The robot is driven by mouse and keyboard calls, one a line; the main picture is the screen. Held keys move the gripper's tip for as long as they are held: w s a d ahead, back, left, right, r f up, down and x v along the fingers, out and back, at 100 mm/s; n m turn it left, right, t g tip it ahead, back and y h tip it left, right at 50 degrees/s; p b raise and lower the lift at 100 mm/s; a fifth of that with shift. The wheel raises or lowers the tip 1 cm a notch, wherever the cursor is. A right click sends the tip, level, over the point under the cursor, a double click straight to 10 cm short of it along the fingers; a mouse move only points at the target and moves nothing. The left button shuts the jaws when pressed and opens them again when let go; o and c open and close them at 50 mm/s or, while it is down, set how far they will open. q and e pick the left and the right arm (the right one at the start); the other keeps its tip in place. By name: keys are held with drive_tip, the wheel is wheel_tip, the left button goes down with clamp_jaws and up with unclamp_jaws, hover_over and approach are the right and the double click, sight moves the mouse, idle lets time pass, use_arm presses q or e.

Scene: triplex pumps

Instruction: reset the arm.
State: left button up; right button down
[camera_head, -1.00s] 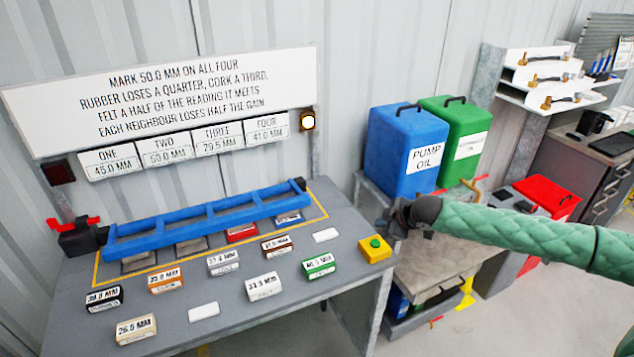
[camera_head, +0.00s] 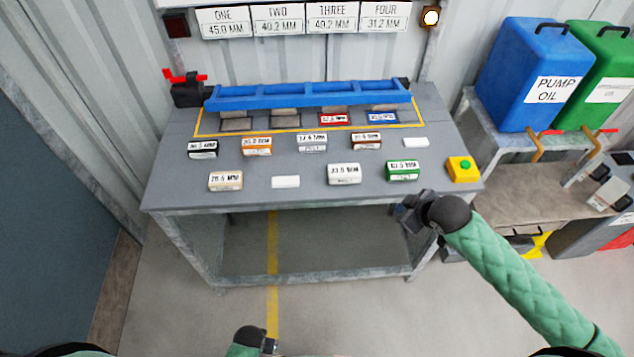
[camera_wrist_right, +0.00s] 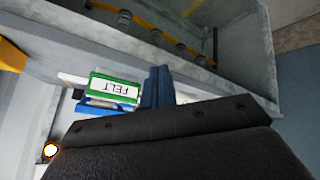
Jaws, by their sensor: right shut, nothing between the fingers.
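My right gripper (camera_head: 408,212) is in front of the grey table's (camera_head: 300,203) right front edge, with its fingers closed together and empty. In the right wrist view its fingers (camera_wrist_right: 158,86) are side by side beside a green block reading FELT (camera_wrist_right: 115,88). My right arm reaches in from the lower right. My left gripper (camera_head: 268,345) shows only in part at the bottom edge, and its jaws are too small to read. The blue frame (camera_head: 310,95) lies across the back of the table, with a red block (camera_head: 334,119) and a blue block (camera_head: 383,117) at its front.
Several labelled blocks stand in rows on the table, including a green one (camera_head: 403,170). A yellow box with a green button (camera_head: 462,168) sits at the right corner. A lit lamp (camera_head: 430,17) is above. Oil cans (camera_head: 530,75) stand right. The floor ahead is clear.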

drive_tip(key=s+a+f+m+g+h, duration=0.15)
drive_tip(key=s+m, duration=0.25)
drive_tip(key=s, duration=0.7)
drive_tip(key=s+f+m+g+h, duration=0.15)
drive_tip(key=s+m, duration=0.25)
drive_tip(key=s, duration=0.8)
wheel_tip(320, 180, down, 29)
drive_tip(key=w+a+g+b, duration=0.1)
drive_tip(key=w+g+b, duration=0.1)
use_arm(q)
wheel_tip(320, 180, down, 14)
drive_tip(key=s+a+b, duration=0.1)
drive_tip(key=b, duration=0.1)
drive_tip(key=shift+s+a+r+t, duration=0.15)
drive_tip(key=shift+a+r+t, duration=0.15)
drive_tip(key=shift+a, duration=0.1)
use_arm(e)
drive_tip(key=s+f, duration=0.4)
drive_tip(key=f, duration=0.7)
drive_tip(key=s+f, duration=0.3)
drive_tip(key=f, duration=0.8)
drive_tip(key=shift+s+a+f, duration=0.3)
drive_tip(key=shift+s, duration=0.1)
